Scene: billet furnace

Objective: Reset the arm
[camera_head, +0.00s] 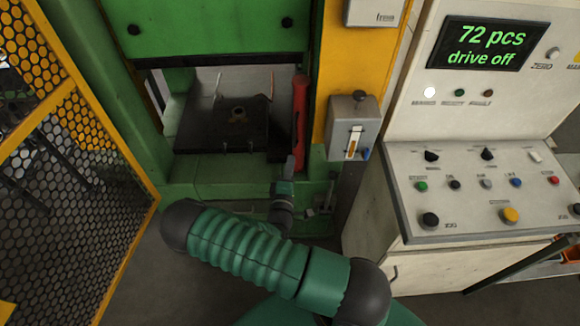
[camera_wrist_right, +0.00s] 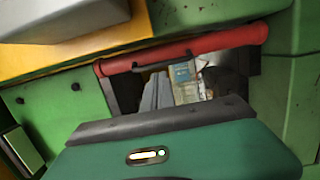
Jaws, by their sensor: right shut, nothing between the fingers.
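My right arm, green with dark joints, reaches across the lower middle of the head view. My right gripper (camera_head: 289,165) is at its far end, small and pointing up toward the green machine (camera_head: 225,168). It is shut and empty, just in front of the machine's opening and near the upright red bar (camera_head: 299,110). In the right wrist view the green and dark gripper body (camera_wrist_right: 185,150) fills the bottom, with the red bar (camera_wrist_right: 185,48) crossing beyond it. My left gripper is not in view.
A control panel (camera_head: 470,185) with buttons stands at the right; its display (camera_head: 487,43) reads "72 pcs drive off". A small lever box (camera_head: 353,127) is on the yellow post. A yellow mesh fence (camera_head: 85,130) stands at the left. A dark plate (camera_head: 220,128) lies inside the machine opening.

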